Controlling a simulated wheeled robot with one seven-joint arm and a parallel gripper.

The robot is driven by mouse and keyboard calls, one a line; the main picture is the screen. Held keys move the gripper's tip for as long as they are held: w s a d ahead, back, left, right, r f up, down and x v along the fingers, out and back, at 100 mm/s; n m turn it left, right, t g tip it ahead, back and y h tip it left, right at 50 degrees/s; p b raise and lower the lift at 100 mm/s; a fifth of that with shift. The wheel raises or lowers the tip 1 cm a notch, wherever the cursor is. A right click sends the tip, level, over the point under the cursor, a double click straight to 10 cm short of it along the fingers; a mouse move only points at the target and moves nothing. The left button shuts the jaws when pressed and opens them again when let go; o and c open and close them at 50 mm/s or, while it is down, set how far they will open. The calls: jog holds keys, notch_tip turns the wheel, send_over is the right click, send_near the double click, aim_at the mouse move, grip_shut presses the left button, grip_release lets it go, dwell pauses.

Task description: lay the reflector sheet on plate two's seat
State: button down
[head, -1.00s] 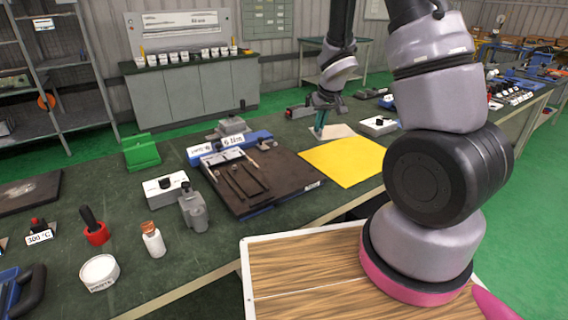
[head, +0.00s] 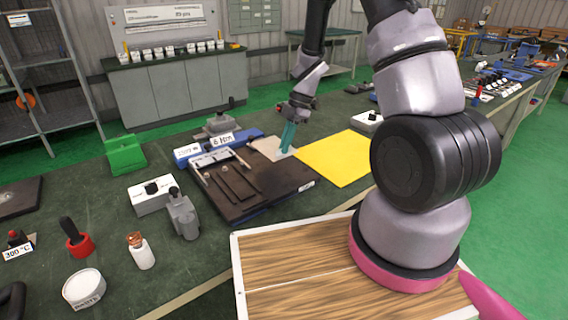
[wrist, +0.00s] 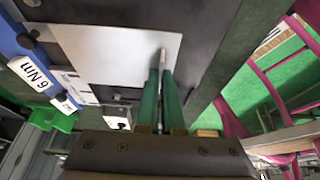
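The reflector sheet (head: 268,147) is a thin pale grey rectangle. It lies flat or nearly so over the back right part of a dark plate (head: 268,182); in the wrist view the sheet (wrist: 112,52) covers part of the dark surface. I cannot tell whether it touches the plate. My gripper (head: 288,138) has teal fingers pointing down. In the wrist view its fingers (wrist: 162,72) are close together on the sheet's near right edge. The plate carries thin dark bars on its left half. The seat's outline is not clear.
A blue bar with a "6 Nm" label (head: 222,142) runs along the plate's back edge. A yellow sheet (head: 338,160) lies right of the plate. A grey clamp-like block (head: 183,215) and a white box (head: 150,194) stand to its left. A wooden-topped surface (head: 290,255) is in front.

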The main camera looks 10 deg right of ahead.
aim_at(285, 170)
jog(key=shift+f, duration=2.95)
jog(key=shift+f, duration=0.1)
jog(key=c, duration=1.1)
grip_release()
jog(key=shift+o, duration=0.2)
